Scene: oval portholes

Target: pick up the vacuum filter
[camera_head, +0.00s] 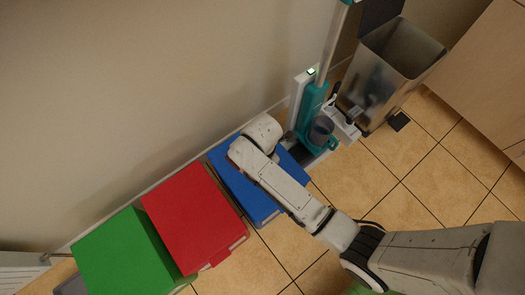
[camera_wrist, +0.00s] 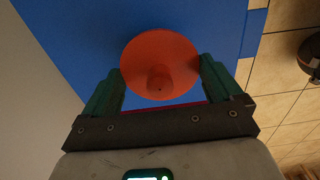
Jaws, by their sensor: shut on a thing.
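The vacuum filter is an orange-red round disc with a small knob (camera_wrist: 160,52), seen in the wrist view. My gripper (camera_wrist: 161,72) has a dark green finger on each side of it and is shut on it. Behind the filter is the blue lid of a bin (camera_wrist: 80,35); I cannot tell whether the filter touches it. In the head view my arm's end is over the blue bin (camera_head: 233,184), and the filter and fingers are hidden there.
A red-lidded bin (camera_head: 192,215) and a green-lidded bin (camera_head: 122,255) stand left of the blue one along the wall. A teal and white stick vacuum (camera_head: 309,110) stands just right, then an open metal trash bin (camera_head: 380,75). The tiled floor (camera_head: 400,190) in front is clear.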

